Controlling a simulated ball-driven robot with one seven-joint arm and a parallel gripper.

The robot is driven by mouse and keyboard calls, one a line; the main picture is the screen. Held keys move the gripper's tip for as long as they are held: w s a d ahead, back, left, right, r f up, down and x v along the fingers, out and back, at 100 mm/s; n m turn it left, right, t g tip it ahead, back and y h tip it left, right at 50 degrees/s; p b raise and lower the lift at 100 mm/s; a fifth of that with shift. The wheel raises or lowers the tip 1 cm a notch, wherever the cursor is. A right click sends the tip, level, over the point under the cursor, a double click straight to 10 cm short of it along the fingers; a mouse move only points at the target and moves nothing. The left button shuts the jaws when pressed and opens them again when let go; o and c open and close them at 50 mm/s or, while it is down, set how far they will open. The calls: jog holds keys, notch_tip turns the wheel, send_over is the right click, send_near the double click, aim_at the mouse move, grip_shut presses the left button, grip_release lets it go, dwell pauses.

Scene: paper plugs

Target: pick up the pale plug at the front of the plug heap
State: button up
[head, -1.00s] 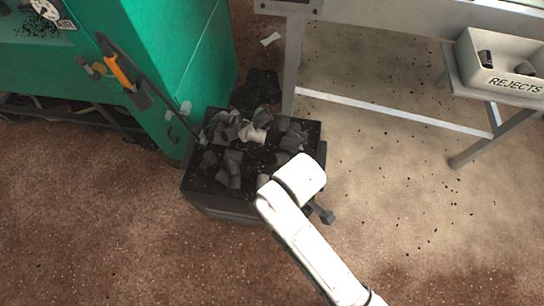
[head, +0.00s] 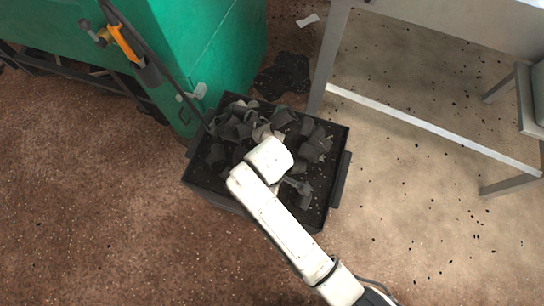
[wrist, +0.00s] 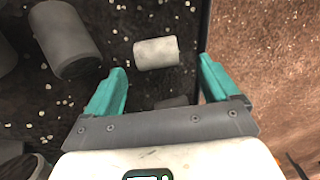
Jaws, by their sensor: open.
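The pale plug (wrist: 156,53), a short light-grey cylinder, lies on its side on the dark, speckled bin floor in the wrist view. It is just beyond my gripper (wrist: 163,72), roughly centred between the two teal fingers. The fingers are spread and hold nothing. In the head view my white arm reaches over the bin and covers much of its front part, so I cannot clearly make out this plug there.
In the wrist view a large dark plug (wrist: 66,38) lies left of the pale one, and the bin wall (wrist: 203,25) runs close by the right finger. A green machine (head: 205,50) stands behind left, and a grey metal frame (head: 430,126) behind right.

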jog(key=f, duration=0.2)
jog(key=f+b, duration=0.1)
jog(key=f, duration=0.1)
jog(key=shift+w+d+f, duration=0.1)
jog(key=shift+d+f, duration=0.1)
jog(key=shift+f, duration=0.2)
jog(key=shift+c, duration=0.4)
jog(key=c, duration=1)
jog(key=shift+o, duration=0.2)
jog(key=shift+r, duration=0.15)
